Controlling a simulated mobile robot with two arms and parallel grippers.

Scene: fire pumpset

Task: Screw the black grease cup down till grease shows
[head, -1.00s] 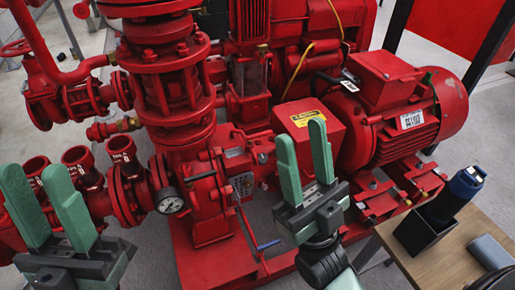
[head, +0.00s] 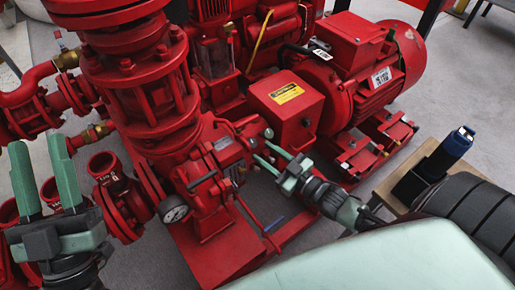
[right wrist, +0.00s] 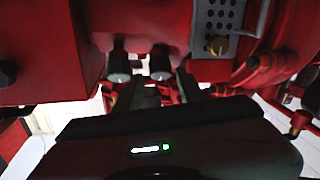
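Two small dark round fittings show on the pump's bearing housing in the right wrist view, a left one (right wrist: 119,77) and a right one (right wrist: 160,76), each with a pale disc. I cannot tell which is the black grease cup. In the head view a small round fitting (head: 268,133) shows beside the fingertips of my right gripper (head: 262,151). That gripper is open, its fingers apart and pointing at the housing (head: 228,150). Whether it touches a fitting is unclear, and I see no grease. My left gripper (head: 38,145) is open and empty at the far left.
A red coupling guard (head: 287,105) with a yellow label stands just behind the right gripper. A pressure gauge (head: 174,209) is at the pump's front. A blue-and-black tool (head: 450,150) stands in a black holder on a wooden table at the right.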

